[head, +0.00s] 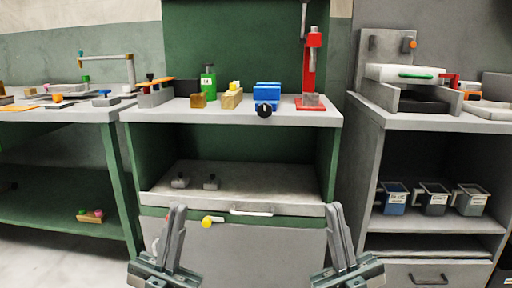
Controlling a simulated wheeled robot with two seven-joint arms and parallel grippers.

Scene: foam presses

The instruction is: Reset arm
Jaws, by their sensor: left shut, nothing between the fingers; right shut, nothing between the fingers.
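My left gripper (174,240) is at the bottom of the head view, left of centre, with its grey fingers pointing up. My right gripper (341,240) is at the bottom, right of centre, also pointing up. Both are shut and hold nothing. They stand apart from each other, in front of the lower front of the middle workbench (235,112).
Below is a shelf (255,182) with a handle (251,212). Other benches stand left and right; labelled bins (433,198) sit at right.

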